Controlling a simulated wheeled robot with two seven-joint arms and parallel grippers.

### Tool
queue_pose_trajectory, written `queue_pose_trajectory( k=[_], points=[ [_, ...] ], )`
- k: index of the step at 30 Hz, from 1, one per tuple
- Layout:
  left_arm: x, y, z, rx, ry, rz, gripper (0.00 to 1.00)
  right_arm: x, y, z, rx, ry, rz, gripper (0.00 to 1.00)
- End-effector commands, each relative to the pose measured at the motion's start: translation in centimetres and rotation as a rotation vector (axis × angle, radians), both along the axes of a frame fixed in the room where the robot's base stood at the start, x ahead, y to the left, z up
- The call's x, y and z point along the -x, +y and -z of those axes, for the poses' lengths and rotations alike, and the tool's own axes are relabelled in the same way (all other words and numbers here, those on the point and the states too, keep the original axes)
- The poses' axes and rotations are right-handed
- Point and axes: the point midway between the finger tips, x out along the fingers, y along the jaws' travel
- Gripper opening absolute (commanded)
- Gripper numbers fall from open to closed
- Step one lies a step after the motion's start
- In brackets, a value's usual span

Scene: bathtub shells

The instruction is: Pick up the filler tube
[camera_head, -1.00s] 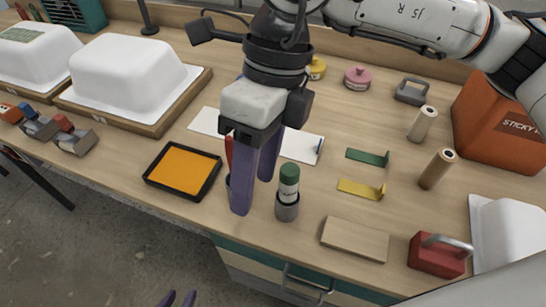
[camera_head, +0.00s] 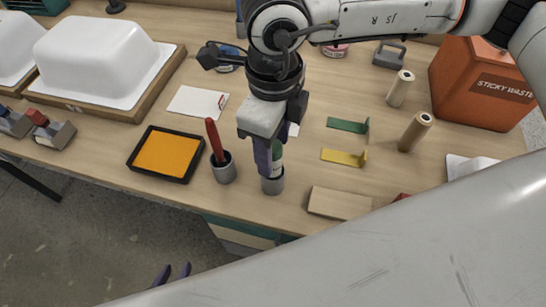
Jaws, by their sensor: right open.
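The filler tube (camera_head: 277,161) appears to be the green-capped tube standing upright in a small grey cup (camera_head: 272,184). Only part of it shows, as my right gripper hides its upper end. My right gripper (camera_head: 269,163) points down, open, with its purple fingers at the tube. I cannot tell whether they touch it. My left gripper (camera_head: 174,275) shows only as two purple fingertips at the bottom of the view, apart and empty, away from the table.
A red-handled tool (camera_head: 215,141) stands in another grey cup (camera_head: 223,169) just left of my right gripper. A black tray with orange filling (camera_head: 167,154) lies further left. A wooden block (camera_head: 340,203) and yellow bracket (camera_head: 344,157) lie to the right. My large pale arm covers the lower right.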

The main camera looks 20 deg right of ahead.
Motion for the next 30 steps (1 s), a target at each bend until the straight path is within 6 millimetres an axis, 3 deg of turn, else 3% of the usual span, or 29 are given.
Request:
queue_pose_trajectory(
  k=[9, 18, 26, 30],
  points=[
    [0.0, 0.0, -0.1, 0.000, 0.000, 0.000, 0.31, 0.0, 0.0, 0.8, -0.001, -0.001, -0.001, 0.50],
    [-0.1, 0.0, -0.2, 0.000, -0.002, 0.001, 0.31, 0.0, 0.0, 0.7, -0.001, -0.001, -0.001, 0.05],
    [-0.3, 0.0, -0.2, 0.000, -0.005, 0.000, 0.31, -0.1, 0.1, 0.4, -0.001, -0.004, -0.001, 0.05],
    [-0.3, 0.0, 0.1, 0.001, -0.006, 0.000, 0.31, -0.2, 0.1, -1.4, -0.002, -0.006, -0.001, 0.05]
  ],
)
